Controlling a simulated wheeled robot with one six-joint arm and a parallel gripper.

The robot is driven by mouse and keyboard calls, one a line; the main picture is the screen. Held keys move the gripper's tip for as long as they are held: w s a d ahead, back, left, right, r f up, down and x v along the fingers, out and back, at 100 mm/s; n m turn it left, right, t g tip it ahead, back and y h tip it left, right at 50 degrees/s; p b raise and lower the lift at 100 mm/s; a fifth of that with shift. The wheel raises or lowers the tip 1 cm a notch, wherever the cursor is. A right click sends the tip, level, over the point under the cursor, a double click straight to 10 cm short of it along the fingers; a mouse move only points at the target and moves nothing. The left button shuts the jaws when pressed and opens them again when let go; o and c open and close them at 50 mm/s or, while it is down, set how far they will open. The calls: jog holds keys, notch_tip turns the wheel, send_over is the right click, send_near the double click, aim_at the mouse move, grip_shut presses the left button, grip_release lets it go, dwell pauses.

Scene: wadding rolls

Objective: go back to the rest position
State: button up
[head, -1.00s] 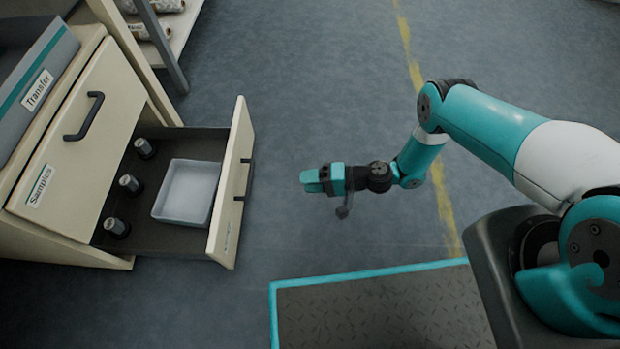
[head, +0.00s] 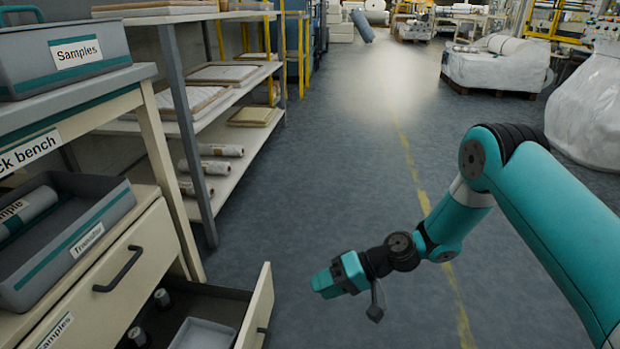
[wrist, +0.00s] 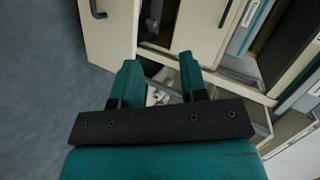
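My gripper (head: 328,283) hangs in free air over the blue-grey floor, to the right of the open drawer. In the wrist view its two teal fingers (wrist: 160,80) stand apart with nothing held between them. The open Samples drawer (head: 258,308) is pulled out at the lower left. It holds a pale tray (head: 205,334) and dark cylinders (head: 162,298), partly cut off by the picture edge. My arm reaches in from the right, bent at the elbow.
A bench with a grey Transfer tray (head: 60,262) holding a roll, and a grey Samples bin (head: 65,62), stands on the left. A shelf rack (head: 185,130) stands behind it. A wrapped white bag (head: 590,115) is at right. The middle aisle floor is clear.

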jog(key=s+d+r+n+h+p, duration=0.1)
jog(key=s+r+h, duration=0.15)
jog(key=r, duration=0.85)
jog(key=s+d+r+n+h+p, duration=0.15)
jog(key=s+r, duration=0.25)
jog(key=r, duration=0.6)
jog(key=s+d+r+t+h, duration=0.1)
jog(key=s+d+r, duration=0.25)
jog(key=s, duration=0.25)
jog(key=s+d+r+h+p, duration=0.1)
jog(key=s+d+r+h, duration=0.15)
jog(key=s+r, duration=0.2)
jog(key=s+d+r+t+h, duration=0.1)
jog(key=s+d+r, duration=0.25)
jog(key=s, duration=0.35)
notch_tip(320, 180, up, 38)
jog(key=p, duration=3.8)
jog(key=shift+w+a, duration=0.2)
jog(key=shift+w, duration=0.2)
jog(key=shift+f+n, duration=0.1)
jog(key=shift+n, duration=0.15)
jog(key=shift+a, duration=0.15)
